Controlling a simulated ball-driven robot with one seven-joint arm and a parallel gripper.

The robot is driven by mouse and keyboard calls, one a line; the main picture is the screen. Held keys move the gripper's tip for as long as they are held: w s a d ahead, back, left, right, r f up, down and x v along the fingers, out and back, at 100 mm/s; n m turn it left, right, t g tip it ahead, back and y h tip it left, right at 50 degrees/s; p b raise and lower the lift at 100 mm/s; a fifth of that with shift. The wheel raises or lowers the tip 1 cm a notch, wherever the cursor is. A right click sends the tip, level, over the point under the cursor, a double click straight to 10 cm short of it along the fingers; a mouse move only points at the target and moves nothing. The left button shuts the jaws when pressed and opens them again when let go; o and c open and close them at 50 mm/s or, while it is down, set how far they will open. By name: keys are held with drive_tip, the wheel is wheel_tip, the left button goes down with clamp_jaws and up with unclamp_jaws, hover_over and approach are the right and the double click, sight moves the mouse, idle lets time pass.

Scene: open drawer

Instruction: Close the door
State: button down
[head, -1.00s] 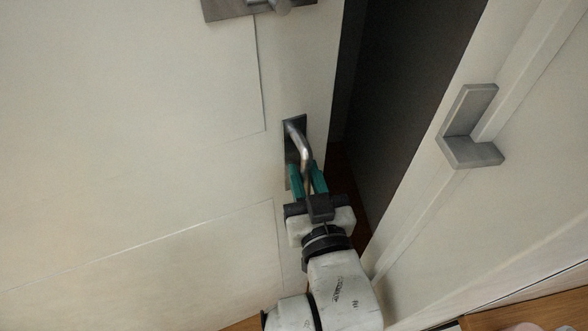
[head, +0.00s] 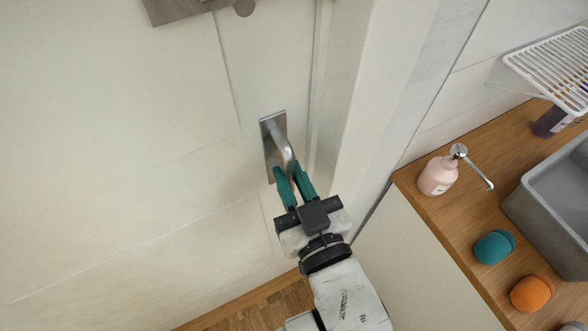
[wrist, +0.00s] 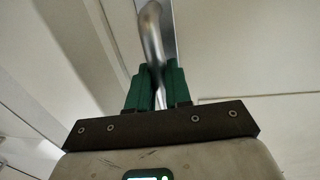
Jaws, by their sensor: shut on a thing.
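The cream panelled door (head: 110,130) fills the left of the head view. Its right edge lies beside the pale door frame (head: 362,90), and no dark gap shows between them. A metal lever handle (head: 279,142) on a steel plate sits near that edge. My gripper (head: 294,178), with green fingers, is at the handle's lower end and shut on it. In the wrist view the handle (wrist: 151,35) runs down between the two green fingers (wrist: 158,88), which hide part of it.
Right of the frame is a wooden counter (head: 440,215) with a pink soap bottle (head: 438,175), a teal item (head: 494,247), an orange item (head: 531,293) and a grey sink (head: 555,205). A white rack (head: 555,68) stands behind. Wooden floor (head: 245,308) shows below the door.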

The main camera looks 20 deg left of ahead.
drive_tip(key=c, duration=1.1)
unclamp_jaws()
drive_tip(key=shift+s+d, duration=0.1)
drive_tip(key=shift+b+v, duration=0.85)
drive_tip(key=shift+v, duration=4.55)
drive_tip(key=w+d+f+m+g+h, duration=0.4)
drive_tip(key=d+f+h, duration=0.5)
drive_tip(key=d+f, duration=0.55)
drive_tip(key=s+d+f+m+g+h, duration=0.1)
drive_tip(key=s+d+f+m+g, duration=0.1)
drive_tip(key=s+d+f, duration=0.1)
drive_tip(key=s+d+f+m+g+h, duration=0.2)
drive_tip(key=s+d+f, duration=0.2)
drive_tip(key=d, duration=0.4)
drive_tip(key=s+d+f+m+g+h, duration=0.1)
drive_tip(key=s+d+f+g, duration=0.2)
drive_tip(key=s+d, duration=0.1)
drive_tip(key=shift+s+d+f+m, duration=0.15)
drive_tip(key=shift+d+f+m, duration=0.05)
drive_tip(key=shift+d, duration=0.2)
drive_tip(key=shift+s+d+f+m, duration=0.15)
drive_tip(key=shift+d+m, duration=0.05)
drive_tip(key=shift+d, duration=0.2)
